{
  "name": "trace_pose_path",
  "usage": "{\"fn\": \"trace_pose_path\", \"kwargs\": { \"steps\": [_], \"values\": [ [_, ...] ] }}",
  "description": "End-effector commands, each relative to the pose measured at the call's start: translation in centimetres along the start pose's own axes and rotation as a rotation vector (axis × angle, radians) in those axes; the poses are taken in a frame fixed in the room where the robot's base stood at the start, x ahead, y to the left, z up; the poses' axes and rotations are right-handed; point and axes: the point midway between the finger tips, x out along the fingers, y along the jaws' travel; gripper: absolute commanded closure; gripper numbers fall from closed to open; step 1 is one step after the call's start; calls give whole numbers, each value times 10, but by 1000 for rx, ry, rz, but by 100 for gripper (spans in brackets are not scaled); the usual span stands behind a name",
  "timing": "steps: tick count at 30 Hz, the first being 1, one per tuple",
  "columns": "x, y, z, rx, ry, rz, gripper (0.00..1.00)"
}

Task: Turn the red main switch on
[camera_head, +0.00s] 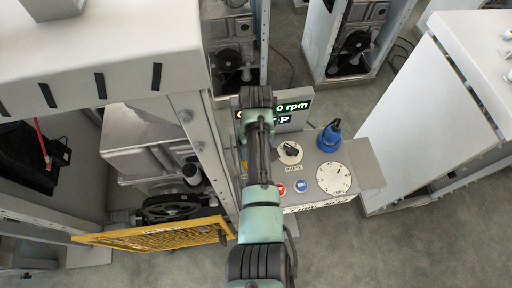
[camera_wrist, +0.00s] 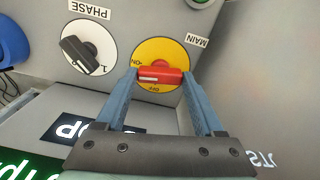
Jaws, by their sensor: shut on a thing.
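The red main switch (camera_wrist: 160,75) sits on a yellow disc (camera_wrist: 160,50) beside the MAIN label in the wrist view. Its handle lies roughly level in that picture, with the ON mark by its left end and the OFF mark below it. My gripper (camera_wrist: 160,76) is shut on the handle, one blue finger at each end. In the head view my arm (camera_head: 262,200) reaches over the grey control box (camera_head: 310,160) and hides the red switch and the fingertips.
The black PHASE knob (camera_wrist: 84,53) is beside the switch. The box also bears a red button (camera_head: 281,188), a blue button (camera_head: 300,186), a white dial (camera_head: 334,178) and a blue plug-like part (camera_head: 329,140). A display (camera_head: 292,108) stands behind. A yellow grille (camera_head: 155,238) is to the left.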

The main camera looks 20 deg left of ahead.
Motion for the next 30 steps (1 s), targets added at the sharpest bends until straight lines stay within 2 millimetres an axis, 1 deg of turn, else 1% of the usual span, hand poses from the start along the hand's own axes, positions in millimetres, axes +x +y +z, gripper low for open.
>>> {"fn": "trace_pose_path", "kwargs": {
  "steps": [6,12,28,29,30],
  "values": [
    [-1,0,0,118,-1,1,86],
    [-1,0,0,176,0,2,86],
    [-1,1,0,200,1,1,86],
    [-1,1,0,200,1,1,26],
    [-1,1,0,200,1,1,19]
  ]
}}
